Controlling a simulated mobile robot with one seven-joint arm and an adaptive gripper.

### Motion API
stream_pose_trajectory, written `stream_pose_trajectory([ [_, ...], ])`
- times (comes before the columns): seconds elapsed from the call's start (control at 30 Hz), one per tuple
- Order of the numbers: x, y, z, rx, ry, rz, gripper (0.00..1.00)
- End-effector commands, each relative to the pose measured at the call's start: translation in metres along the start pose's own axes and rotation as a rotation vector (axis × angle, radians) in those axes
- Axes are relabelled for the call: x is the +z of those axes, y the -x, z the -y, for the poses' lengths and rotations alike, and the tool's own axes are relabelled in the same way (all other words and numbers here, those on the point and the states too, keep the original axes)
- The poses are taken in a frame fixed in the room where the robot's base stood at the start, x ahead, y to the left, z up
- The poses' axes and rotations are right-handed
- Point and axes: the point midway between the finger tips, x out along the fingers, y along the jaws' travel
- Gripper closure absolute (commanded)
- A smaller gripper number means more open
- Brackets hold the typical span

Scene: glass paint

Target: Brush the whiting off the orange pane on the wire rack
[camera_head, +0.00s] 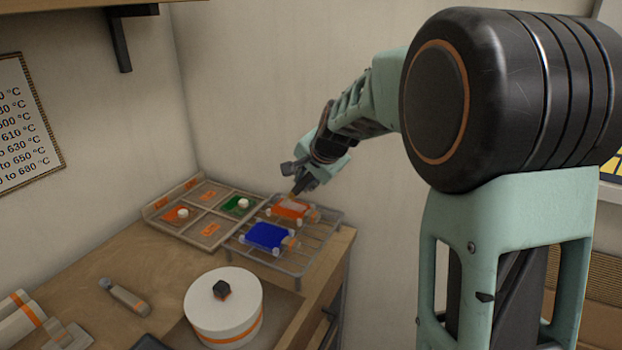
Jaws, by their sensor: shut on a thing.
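The orange pane (284,212) lies on the wire rack (321,238) at the right end of the wooden worktop, with a paler patch on its upper face. My gripper (302,187) is just above the far side of this pane, pointing down. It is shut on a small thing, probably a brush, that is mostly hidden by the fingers. Whether its tip touches the pane cannot be told at this size. A blue pane (268,236) lies on the same rack, in front of the orange one. Small pale supports show at the panes' edges.
A compartment tray (212,213) left of the rack holds an orange piece (171,215) and a green piece (232,206), each with a white knob. A white round lidded pot (224,312) stands in front. A small tool (125,297) lies on the worktop (100,259). Walls stand close behind.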

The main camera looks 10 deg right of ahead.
Motion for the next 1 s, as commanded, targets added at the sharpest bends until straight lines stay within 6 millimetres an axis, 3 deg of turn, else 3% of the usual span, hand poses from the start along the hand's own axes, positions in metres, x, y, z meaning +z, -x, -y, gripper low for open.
stream_pose_trajectory([
  [0.3, 0.005, -0.009, 0.016, -0.001, 0.0, -0.001, 1.0],
  [1.0, -0.004, 0.006, -0.015, 0.001, 0.0, 0.0, 1.0],
])
